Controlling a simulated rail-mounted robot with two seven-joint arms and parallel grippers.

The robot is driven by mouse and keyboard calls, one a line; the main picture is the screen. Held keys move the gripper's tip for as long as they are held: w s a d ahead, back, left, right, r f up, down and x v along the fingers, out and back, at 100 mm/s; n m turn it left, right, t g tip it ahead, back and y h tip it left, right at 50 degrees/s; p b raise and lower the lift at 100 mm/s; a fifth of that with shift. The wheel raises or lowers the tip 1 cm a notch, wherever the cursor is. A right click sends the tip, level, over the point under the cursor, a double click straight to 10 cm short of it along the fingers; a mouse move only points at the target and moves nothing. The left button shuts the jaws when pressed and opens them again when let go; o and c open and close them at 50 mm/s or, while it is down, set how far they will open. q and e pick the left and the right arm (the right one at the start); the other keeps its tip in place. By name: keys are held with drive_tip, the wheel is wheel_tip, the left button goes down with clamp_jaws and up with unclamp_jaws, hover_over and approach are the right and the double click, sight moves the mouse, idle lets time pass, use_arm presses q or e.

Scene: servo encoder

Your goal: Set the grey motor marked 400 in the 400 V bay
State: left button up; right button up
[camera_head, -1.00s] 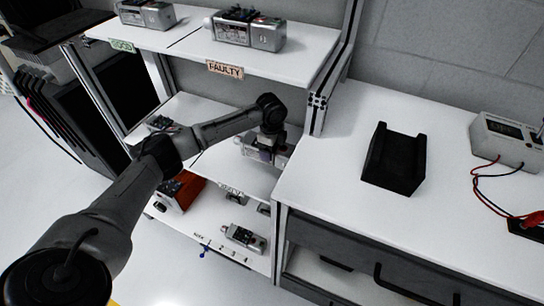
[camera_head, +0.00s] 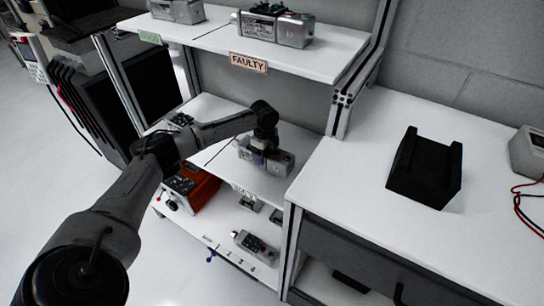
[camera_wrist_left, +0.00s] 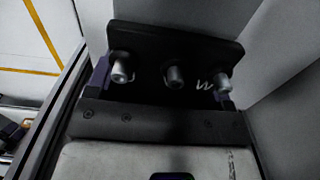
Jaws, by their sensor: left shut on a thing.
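My left gripper (camera_head: 262,146) is shut on a grey motor (camera_head: 278,162) at the middle shelf (camera_head: 215,160) of the rack. The motor is near the shelf's right side, above a small label (camera_head: 243,192) on the front edge that is too blurred to read surely. I cannot tell whether the motor touches the shelf. In the left wrist view, the motor's black terminal block (camera_wrist_left: 150,84) with three metal studs fills the middle, with a white mark beside the right stud. The grey body (camera_wrist_left: 130,160) lies below it. The motor's own marking is not readable. My right gripper is not in view.
Other motors stand on the upper shelf (camera_head: 310,60) behind a FAULTY label (camera_head: 248,63). A rack post (camera_head: 343,105) rises right of the held motor. The lower shelf holds another motor (camera_head: 256,246) and a red-orange box (camera_head: 190,188). A black cradle (camera_head: 425,172) sits on the right bench.

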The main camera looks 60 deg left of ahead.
use_arm(q)
drive_tip(key=shift+a, duration=0.3)
drive_tip(key=shift+f+b, duration=1.45)
drive_tip(key=shift+f, duration=0.6)
drive_tip(key=shift+s, duration=0.1)
drive_tip(key=o, duration=1.4)
drive_tip(key=shift+f, duration=0.2)
drive_tip(key=o, duration=0.4)
drive_tip(key=shift+o, duration=0.2)
